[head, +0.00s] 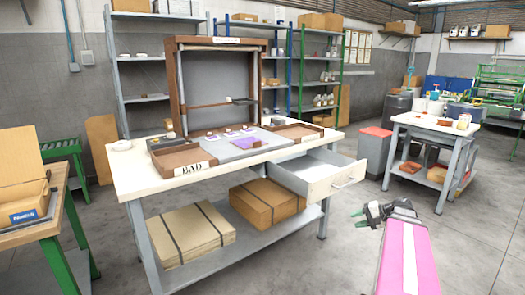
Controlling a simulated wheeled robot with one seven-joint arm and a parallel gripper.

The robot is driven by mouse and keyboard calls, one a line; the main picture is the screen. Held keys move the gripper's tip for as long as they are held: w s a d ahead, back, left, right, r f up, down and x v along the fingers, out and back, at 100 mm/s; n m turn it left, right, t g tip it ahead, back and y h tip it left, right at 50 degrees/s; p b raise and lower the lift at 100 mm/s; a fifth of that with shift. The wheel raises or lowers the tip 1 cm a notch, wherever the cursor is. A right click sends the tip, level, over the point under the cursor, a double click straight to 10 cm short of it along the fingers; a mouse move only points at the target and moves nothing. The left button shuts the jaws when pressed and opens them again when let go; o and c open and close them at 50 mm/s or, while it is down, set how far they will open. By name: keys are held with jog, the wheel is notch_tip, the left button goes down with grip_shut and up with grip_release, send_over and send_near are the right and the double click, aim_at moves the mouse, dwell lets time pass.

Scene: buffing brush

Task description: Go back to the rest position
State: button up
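My gripper (358,224) is at the lower right in the head view, at the end of my pink and white arm. Its two green-tipped fingers appear apart, with nothing visible between them. It is in front of the worktable (137,176), off its right front corner, with floor behind it. It looks clear of the open drawer (322,184), which sticks out from the table's right side.
On the worktable stand a brown wooden frame (173,85), a tray marked BAD (194,169) and a grey mat with small parts. Cardboard boxes (267,202) lie on its lower shelf. A second table (420,125) stands at the right. Floor between the tables is clear.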

jog(key=s+a+f+n+g+h, duration=0.2)
jog(key=a+f+h, duration=0.3)
jog(key=a, duration=0.4)
jog(key=s+a+f+n+g+h, duration=0.2)
jog(key=s+a+f+n+h, duration=0.2)
jog(key=a+f, duration=0.4)
jog(key=shift+s+a+h, duration=0.45)
jog(key=shift+a+h, duration=0.55)
jog(key=shift+a, duration=0.15)
